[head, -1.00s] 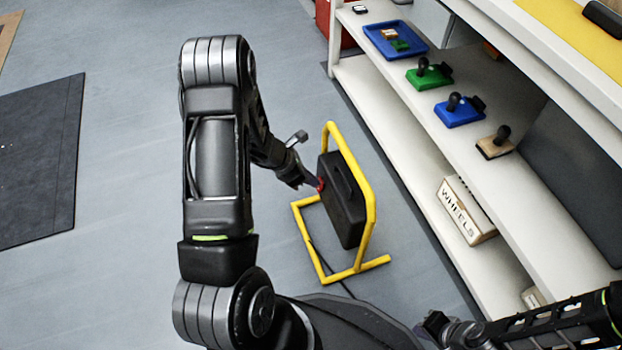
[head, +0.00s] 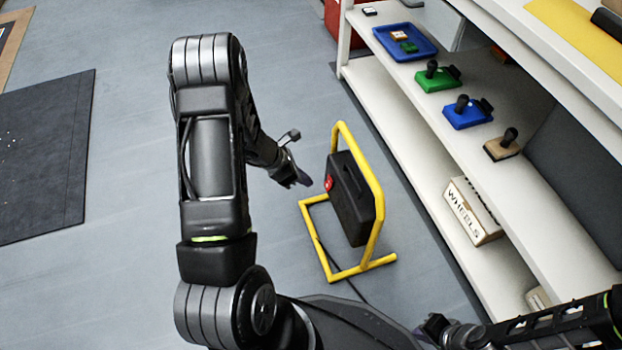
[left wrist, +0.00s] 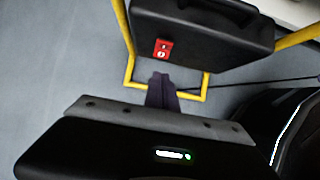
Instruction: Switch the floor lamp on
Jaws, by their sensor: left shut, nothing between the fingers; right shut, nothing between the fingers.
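The floor lamp is a black box (head: 350,205) on a yellow tube frame (head: 376,220), standing on the floor. Its red switch (head: 328,183) is on the side facing my left gripper; it also shows in the left wrist view (left wrist: 163,49) with white marks. My left gripper (head: 302,180) is shut and empty, a short gap to the left of the switch. Its fingers (left wrist: 162,92) point towards the lamp in the left wrist view. The lamp's front is turned away, and I see no glow. My right gripper (head: 436,325) is shut and empty at the bottom right.
A white shelf unit (head: 415,120) stands right of the lamp, with a blue tray (head: 428,53), several joystick-like blocks and a box marked WHEELS (head: 470,212). A cable (head: 355,290) runs from the lamp along the floor. The floor to the left is clear, with a dark mat (head: 45,155).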

